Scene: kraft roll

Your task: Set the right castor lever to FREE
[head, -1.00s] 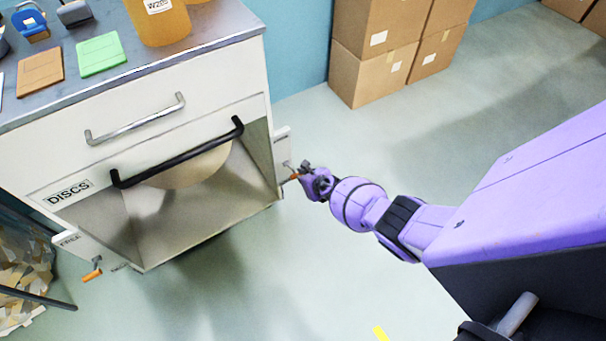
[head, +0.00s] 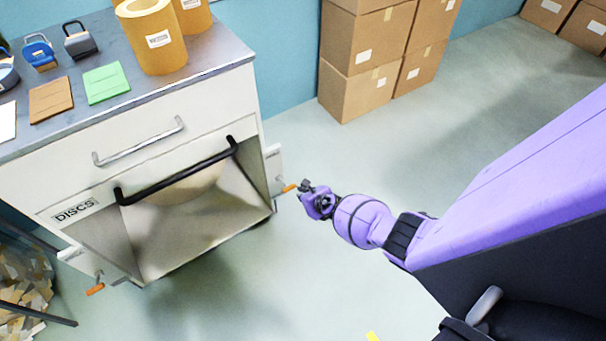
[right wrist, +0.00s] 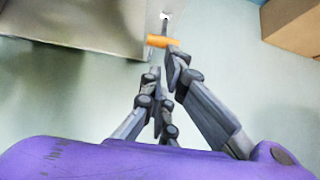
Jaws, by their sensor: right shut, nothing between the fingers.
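The right castor lever (head: 289,188) has an orange grip and sits low on the right side of the white cabinet (head: 130,150), below a small white plate (head: 274,162). The lettering on that plate is too small to read. The lever's orange grip also shows in the right wrist view (right wrist: 160,41), lying crosswise at the end of a metal stem. My right gripper (head: 305,187) is shut and empty, just to the right of the grip. In the right wrist view its fingertips (right wrist: 164,68) are just below the grip; I cannot tell whether they touch it. My left gripper is out of view.
A left castor lever (head: 96,289) with an orange grip is at the cabinet's lower left. The cabinet's DISCS bin (head: 200,225) has a black bar handle (head: 180,170). Cardboard boxes (head: 365,55) stand behind at the wall.

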